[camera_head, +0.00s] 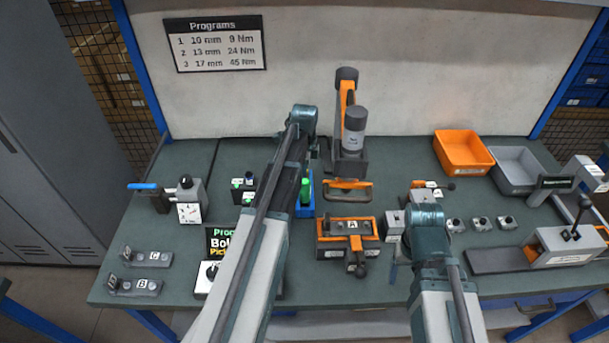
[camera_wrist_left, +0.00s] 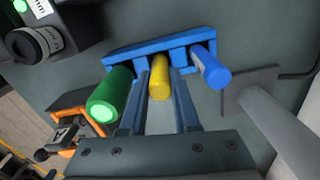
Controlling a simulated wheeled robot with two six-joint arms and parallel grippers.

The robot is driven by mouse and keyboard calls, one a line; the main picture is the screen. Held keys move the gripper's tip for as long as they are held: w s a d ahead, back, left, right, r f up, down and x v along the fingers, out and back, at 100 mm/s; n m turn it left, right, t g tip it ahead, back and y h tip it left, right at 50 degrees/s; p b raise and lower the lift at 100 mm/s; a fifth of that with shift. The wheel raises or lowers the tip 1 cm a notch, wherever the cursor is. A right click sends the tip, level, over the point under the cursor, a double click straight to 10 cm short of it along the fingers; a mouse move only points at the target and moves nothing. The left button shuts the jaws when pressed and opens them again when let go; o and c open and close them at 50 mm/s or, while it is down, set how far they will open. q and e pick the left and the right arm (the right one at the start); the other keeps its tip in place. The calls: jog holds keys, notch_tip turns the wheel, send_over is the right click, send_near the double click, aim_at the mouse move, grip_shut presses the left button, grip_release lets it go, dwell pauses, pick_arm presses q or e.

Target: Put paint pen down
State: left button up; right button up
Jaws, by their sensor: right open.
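A blue pen rack (camera_wrist_left: 120,57) holds a green pen (camera_wrist_left: 108,98), a yellow pen (camera_wrist_left: 159,77) and a blue pen (camera_wrist_left: 210,68) in the left wrist view. My left gripper (camera_wrist_left: 163,78) has one finger on each side of the yellow pen, which sits in the middle slot. I cannot tell whether the fingers press on it. In the head view the rack (camera_head: 305,210) and green pen (camera_head: 305,190) show beside my left arm, which hides the other pens. My right gripper (camera_head: 393,270) is open and empty, pointing down over the bench.
An orange fixture marked A (camera_head: 350,228) stands between my arms. A tool with an orange upright (camera_head: 347,125) stands behind it. Orange (camera_head: 464,152) and grey bins (camera_head: 515,170) are at the back right. The bench between the gauge and my left arm is partly clear.

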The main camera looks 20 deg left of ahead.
pick_arm(q)
jog(key=o, duration=0.4)
jog(key=shift+o, duration=0.2)
notch_tip(320, 180, up, 12)
jog(key=p, duration=1.2)
jog(key=shift+r, duration=0.15)
